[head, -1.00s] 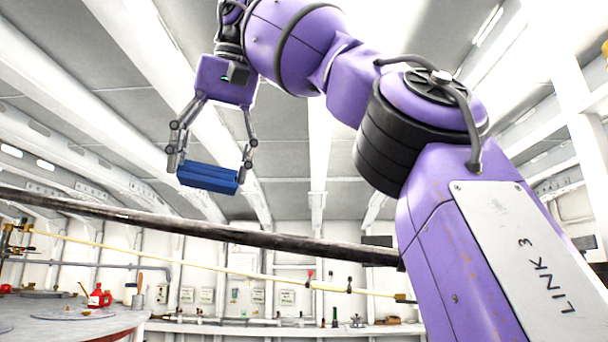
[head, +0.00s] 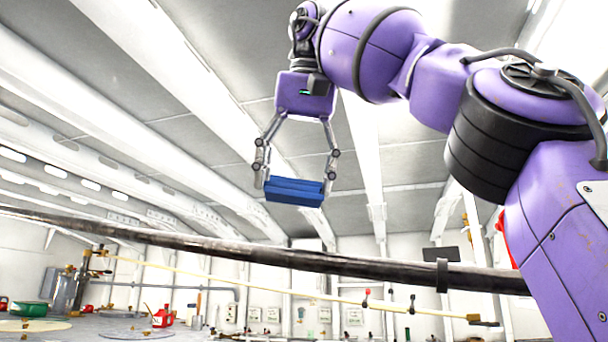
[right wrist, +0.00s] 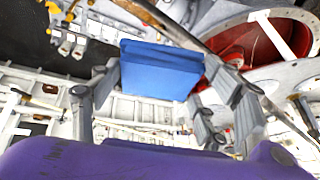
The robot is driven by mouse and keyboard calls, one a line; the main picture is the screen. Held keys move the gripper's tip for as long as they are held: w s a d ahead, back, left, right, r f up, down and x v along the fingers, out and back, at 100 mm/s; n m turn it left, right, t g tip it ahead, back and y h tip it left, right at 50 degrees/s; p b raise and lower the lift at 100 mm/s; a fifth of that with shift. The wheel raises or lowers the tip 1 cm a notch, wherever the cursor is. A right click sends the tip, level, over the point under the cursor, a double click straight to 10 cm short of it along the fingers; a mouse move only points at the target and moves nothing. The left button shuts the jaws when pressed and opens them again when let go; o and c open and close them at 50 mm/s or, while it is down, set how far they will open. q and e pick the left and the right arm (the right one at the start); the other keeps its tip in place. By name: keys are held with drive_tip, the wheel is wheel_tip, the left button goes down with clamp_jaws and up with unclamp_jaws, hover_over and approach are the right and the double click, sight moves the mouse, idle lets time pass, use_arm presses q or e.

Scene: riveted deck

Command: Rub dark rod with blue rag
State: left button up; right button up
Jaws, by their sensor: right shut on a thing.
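The dark rod (head: 230,247) runs across the head view from the left edge to behind my right arm, sloping slightly down to the right. My right gripper (head: 295,185) is shut on the folded blue rag (head: 294,191), which shows above the rod in the picture with a gap between them. In the right wrist view the blue rag (right wrist: 160,69) sits between the fingers, and a dark rod-like bar (right wrist: 165,25) passes beyond it at the top. My left gripper is in neither view.
A thin yellow pole (head: 270,286) runs below the dark rod. A dark bracket (head: 441,268) sits around the rod near my right arm. At lower left a grey table (head: 85,325) bears a red can (head: 162,317) and a green container (head: 30,309).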

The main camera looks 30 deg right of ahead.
sight(292, 199)
drive_tip(key=shift+w+a+f, duration=0.1)
drive_tip(key=shift+a+f, duration=0.2)
drive_tip(key=shift+f, duration=0.5)
wheel_tip(292, 199, down, 3)
drive_tip(key=shift+w+d+r, duration=0.1)
drive_tip(key=shift+w+r, duration=0.05)
drive_tip(key=shift+r, duration=0.05)
drive_tip(key=shift+f, duration=0.6)
drive_tip(key=shift+w+a+f, duration=0.1)
drive_tip(key=shift+f, duration=0.35)
drive_tip(key=shift+w+a+f, duration=0.1)
drive_tip(key=shift+f, duration=0.35)
drive_tip(key=shift+s, duration=0.1)
